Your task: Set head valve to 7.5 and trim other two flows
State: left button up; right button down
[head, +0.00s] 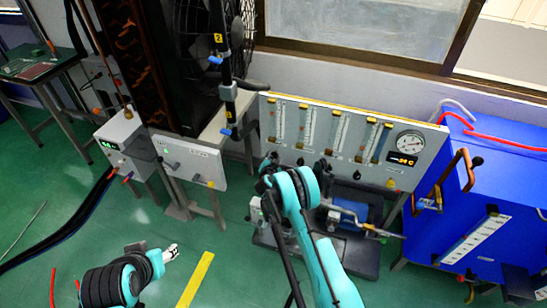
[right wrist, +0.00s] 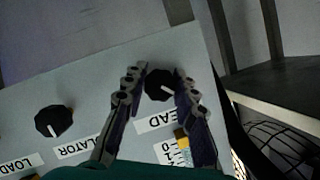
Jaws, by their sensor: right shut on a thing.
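The grey flow panel (head: 300,108) stands at right centre in the head view, with several upright flow tubes (head: 339,133) and dark knobs beneath them. The tube readings are too small to read. My right gripper (head: 268,168) is at the panel's lower left end. In the right wrist view, my right gripper (right wrist: 158,76) is shut on the black HEAD knob (right wrist: 159,85), one finger on each side. The knob's white pointer mark shows. Another black knob (right wrist: 54,121) stands free, near labels LOAD and a partly hidden "LATOR". My left gripper (head: 170,252) is low, away from the panel; its finger opening is unclear.
A round gauge (head: 410,143) and an orange digital display (head: 402,159) are at the panel's right. A blue cabinet (head: 470,220) with a bent handle stands further right. A smaller grey panel (head: 192,165) and a dark fan (head: 205,60) are left.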

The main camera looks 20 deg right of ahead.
jog(key=c, duration=1.2)
grip_release()
jog(key=v, duration=0.7)
jog(key=shift+s+r, duration=0.15)
jog(key=shift+s, duration=0.05)
